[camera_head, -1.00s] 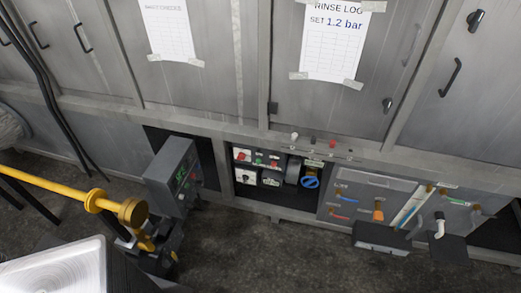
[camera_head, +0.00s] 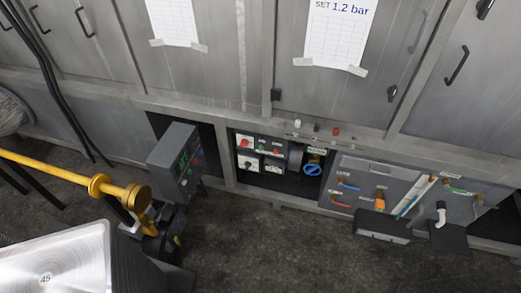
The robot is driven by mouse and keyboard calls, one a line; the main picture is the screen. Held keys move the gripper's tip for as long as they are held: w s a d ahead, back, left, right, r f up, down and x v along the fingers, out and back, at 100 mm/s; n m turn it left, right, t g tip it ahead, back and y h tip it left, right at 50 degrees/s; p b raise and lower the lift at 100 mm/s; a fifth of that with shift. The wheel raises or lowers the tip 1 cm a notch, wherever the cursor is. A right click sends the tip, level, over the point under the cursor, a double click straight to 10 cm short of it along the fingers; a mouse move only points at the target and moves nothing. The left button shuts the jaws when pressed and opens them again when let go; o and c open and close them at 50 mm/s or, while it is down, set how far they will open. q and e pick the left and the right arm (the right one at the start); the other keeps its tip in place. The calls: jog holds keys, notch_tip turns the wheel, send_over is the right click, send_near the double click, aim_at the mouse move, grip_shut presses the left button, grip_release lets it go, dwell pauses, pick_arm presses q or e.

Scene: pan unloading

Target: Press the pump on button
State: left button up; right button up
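A row of small control boxes sits in a low recess under the metal cabinets. One dark box (camera_head: 269,147) carries a red and a green button; a lower box (camera_head: 272,164) also shows a green spot. White boxes with a red knob (camera_head: 243,142) and a black knob (camera_head: 247,162) are beside them. The labels are too small to read, so I cannot tell which button is the pump on button.
A blue valve handle (camera_head: 313,170) is right of the boxes. Bare dark floor (camera_head: 255,245) lies in front.

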pick_arm(q)
grip_shut()
dwell(1.3)
